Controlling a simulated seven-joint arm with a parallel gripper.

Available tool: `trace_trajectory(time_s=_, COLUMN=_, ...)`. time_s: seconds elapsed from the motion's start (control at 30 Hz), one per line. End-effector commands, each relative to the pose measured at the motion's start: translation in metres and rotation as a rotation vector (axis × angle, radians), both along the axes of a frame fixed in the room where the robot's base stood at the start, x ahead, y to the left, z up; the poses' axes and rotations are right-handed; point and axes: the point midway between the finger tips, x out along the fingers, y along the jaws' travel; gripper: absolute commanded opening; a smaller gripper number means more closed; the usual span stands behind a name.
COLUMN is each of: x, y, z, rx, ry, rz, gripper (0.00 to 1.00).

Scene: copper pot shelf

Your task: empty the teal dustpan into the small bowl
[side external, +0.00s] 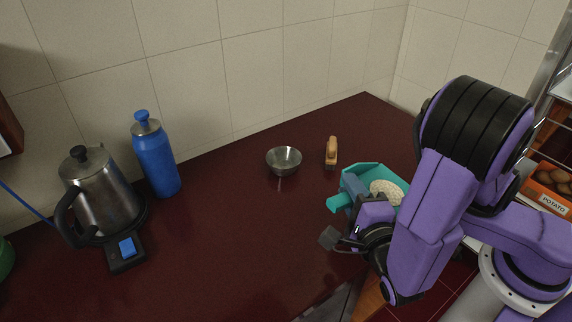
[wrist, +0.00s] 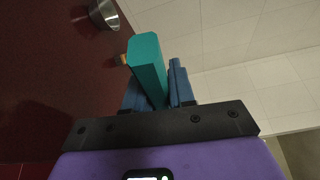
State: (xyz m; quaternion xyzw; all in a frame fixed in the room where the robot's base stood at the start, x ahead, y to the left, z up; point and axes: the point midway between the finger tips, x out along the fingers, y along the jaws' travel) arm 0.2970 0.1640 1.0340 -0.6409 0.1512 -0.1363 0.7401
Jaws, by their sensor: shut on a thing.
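The teal dustpan (side external: 350,180) is at the right of the counter in the side view, with a pale heap of small bits (side external: 387,190) in it. My gripper (side external: 368,207) is shut on the dustpan, partly hidden by my arm. In the wrist view a teal part of the dustpan (wrist: 147,60) sits between the blue fingers of my gripper (wrist: 154,76); its contents are not visible there. The small metal bowl (side external: 283,161) stands upright on the counter, left of and apart from the dustpan. The bowl also shows at the top left of the wrist view (wrist: 104,14).
A small tan wooden object (side external: 331,153) stands between the bowl and the dustpan, toward the back. A blue bottle (side external: 156,157) and a steel kettle (side external: 101,194) stand at the left. The dark red counter (side external: 235,240) is clear in front of the bowl. Tiled walls close the back.

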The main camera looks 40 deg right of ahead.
Motion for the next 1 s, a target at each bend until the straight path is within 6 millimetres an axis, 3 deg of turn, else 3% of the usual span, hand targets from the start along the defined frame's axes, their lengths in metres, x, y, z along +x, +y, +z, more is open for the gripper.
trace_trajectory(time_s=0.4, x=0.001, y=0.0, z=0.0, rx=-0.001, ry=-0.001, rz=0.001, gripper=0.0)
trace_trajectory(time_s=0.57, x=0.011, y=0.011, z=-0.008, rx=0.0, ry=-0.001, rz=0.025, gripper=0.0)
trace_trajectory(time_s=0.8, x=0.064, y=0.056, z=-0.028, rx=0.009, ry=-0.001, rz=0.156, gripper=0.0)
trace_trajectory(time_s=1.0, x=0.118, y=0.093, z=-0.026, rx=0.014, ry=-0.003, rz=0.294, gripper=0.0)
